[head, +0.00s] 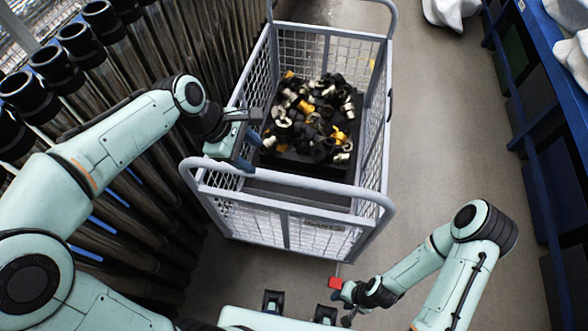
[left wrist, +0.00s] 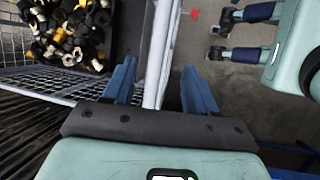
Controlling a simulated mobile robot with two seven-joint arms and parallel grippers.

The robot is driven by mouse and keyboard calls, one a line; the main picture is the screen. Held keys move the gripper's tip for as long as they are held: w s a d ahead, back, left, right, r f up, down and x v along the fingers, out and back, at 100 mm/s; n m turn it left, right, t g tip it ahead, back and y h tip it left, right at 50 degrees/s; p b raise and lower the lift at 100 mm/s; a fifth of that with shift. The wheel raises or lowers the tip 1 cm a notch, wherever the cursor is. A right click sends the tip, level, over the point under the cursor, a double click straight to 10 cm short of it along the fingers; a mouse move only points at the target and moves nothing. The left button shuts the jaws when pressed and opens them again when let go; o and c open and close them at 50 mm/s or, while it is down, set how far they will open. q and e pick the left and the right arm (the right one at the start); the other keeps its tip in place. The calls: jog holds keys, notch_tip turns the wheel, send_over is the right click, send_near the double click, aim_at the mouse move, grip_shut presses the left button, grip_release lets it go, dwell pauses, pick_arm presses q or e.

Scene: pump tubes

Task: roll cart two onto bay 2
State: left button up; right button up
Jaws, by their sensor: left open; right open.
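A grey mesh-sided cart (head: 375,128) stands in front of me, with a raised rail at its near end and another at its far end. I see no number on it. My left gripper (head: 246,157) is open at the cart's near left end. In the left wrist view its two blue fingers (left wrist: 160,88) stand either side of the cart's pale rail (left wrist: 159,50). I cannot tell whether they touch it. My right gripper (head: 346,299) is low, in front of the cart and apart from it; its fingers are small and hard to make out. No bay number shows.
A dark bin of pipe fittings (head: 312,118) sits inside the cart. Black-topped tubes (head: 120,100) line the left side close to the cart. A blue rack (head: 545,100) stands at the right. A small red square (head: 338,283) shows near my right gripper. Floor (head: 435,110) right of the cart is clear.

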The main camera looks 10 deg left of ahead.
aim_at(278, 175)
pick_arm(q)
jog(key=b+x, duration=0.1)
jog(key=x, duration=1.2)
jog(key=shift+f, duration=0.25)
pick_arm(e)
jog(key=shift+s+f, duration=0.5)
jog(key=shift+f, duration=0.35)
pick_arm(q)
grip_shut()
